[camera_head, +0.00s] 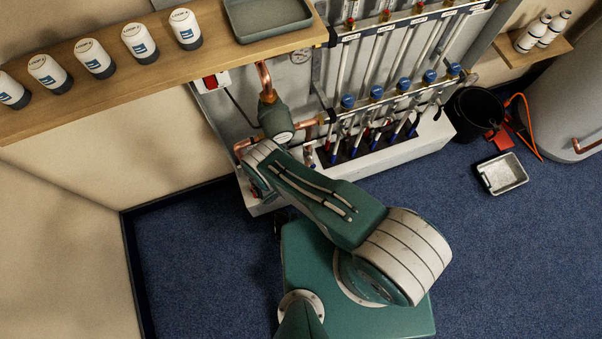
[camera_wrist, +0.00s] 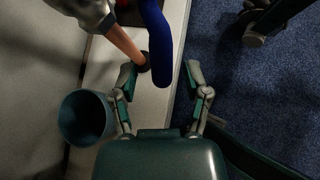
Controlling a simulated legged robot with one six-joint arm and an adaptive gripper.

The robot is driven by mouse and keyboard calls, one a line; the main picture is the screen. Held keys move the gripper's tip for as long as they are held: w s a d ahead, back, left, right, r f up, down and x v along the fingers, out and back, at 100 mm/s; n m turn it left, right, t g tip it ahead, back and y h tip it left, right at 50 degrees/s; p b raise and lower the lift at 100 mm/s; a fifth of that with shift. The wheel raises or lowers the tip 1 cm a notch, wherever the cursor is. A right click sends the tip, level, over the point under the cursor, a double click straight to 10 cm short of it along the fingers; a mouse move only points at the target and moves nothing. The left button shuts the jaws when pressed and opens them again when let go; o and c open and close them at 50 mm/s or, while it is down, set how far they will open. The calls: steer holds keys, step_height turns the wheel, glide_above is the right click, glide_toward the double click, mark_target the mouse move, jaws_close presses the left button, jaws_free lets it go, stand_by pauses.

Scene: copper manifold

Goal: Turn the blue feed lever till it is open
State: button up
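The blue feed lever (camera_wrist: 159,40) shows in the wrist view as a thick blue bar coming down from the top edge, with its rounded end at mid-picture. My gripper (camera_wrist: 162,78) is open, with one finger on each side of the lever's lower end in the picture. Gaps show on both sides, and I see no finger touching it; the depth between them is hard to tell. A copper pipe (camera_wrist: 126,43) with a dark end is just left of the lever. In the head view my arm hides the gripper, and I cannot make out the lever.
A teal cup-shaped thing (camera_wrist: 86,117) is left of my gripper. The head view shows the manifold with blue caps (camera_head: 376,92), a wooden shelf (camera_head: 130,75) with several bottles, a black bucket (camera_head: 480,112) and a grey tray (camera_head: 503,173). Blue carpet (camera_head: 540,260) is clear at right.

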steer(key=shift+r, duration=0.1)
steer(key=v, duration=1.2)
